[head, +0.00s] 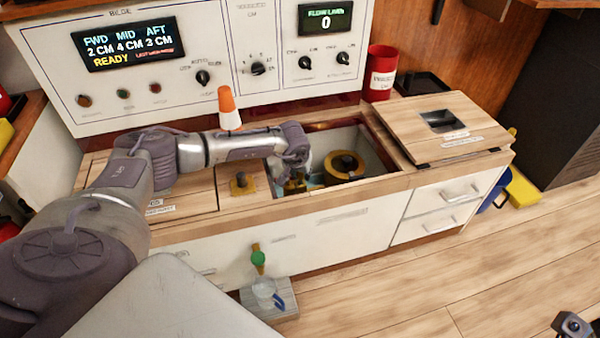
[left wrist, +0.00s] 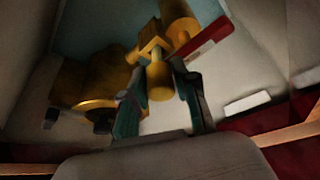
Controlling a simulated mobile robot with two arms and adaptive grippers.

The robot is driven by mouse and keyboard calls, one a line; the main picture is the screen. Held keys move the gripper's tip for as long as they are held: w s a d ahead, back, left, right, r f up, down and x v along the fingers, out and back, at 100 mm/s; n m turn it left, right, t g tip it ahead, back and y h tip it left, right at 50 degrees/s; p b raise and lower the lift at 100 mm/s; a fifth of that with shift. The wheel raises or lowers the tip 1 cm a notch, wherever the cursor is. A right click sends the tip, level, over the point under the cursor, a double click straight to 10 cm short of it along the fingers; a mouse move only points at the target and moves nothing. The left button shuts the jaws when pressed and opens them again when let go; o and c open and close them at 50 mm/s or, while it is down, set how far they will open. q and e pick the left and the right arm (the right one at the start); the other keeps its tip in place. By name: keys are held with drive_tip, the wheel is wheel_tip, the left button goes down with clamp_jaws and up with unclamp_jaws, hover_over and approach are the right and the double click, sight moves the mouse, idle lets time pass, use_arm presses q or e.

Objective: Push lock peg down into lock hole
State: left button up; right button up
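My left gripper (head: 297,178) reaches down into the open well in the counter, where my wrist hides part of it. In the left wrist view its two fingers (left wrist: 160,92) stand close on both sides of a short yellow cylinder (left wrist: 160,82), apparently the lock peg, and seem closed on it. The cylinder meets a yellow block (left wrist: 152,42). No lock hole can be made out, so I cannot tell how deep the peg sits.
A round yellow part (head: 345,166) sits in the well beside my left gripper; the well's walls are close. A hatch with a yellow knob (head: 241,184) lies to the left. An orange-and-white cone (head: 228,108) and a red can (head: 380,75) show behind.

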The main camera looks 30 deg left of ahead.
use_arm(q)
drive_tip(key=o, duration=0.3)
drive_tip(key=shift+a+f, duration=0.1)
drive_tip(key=v, duration=1.2)
idle(0.7)
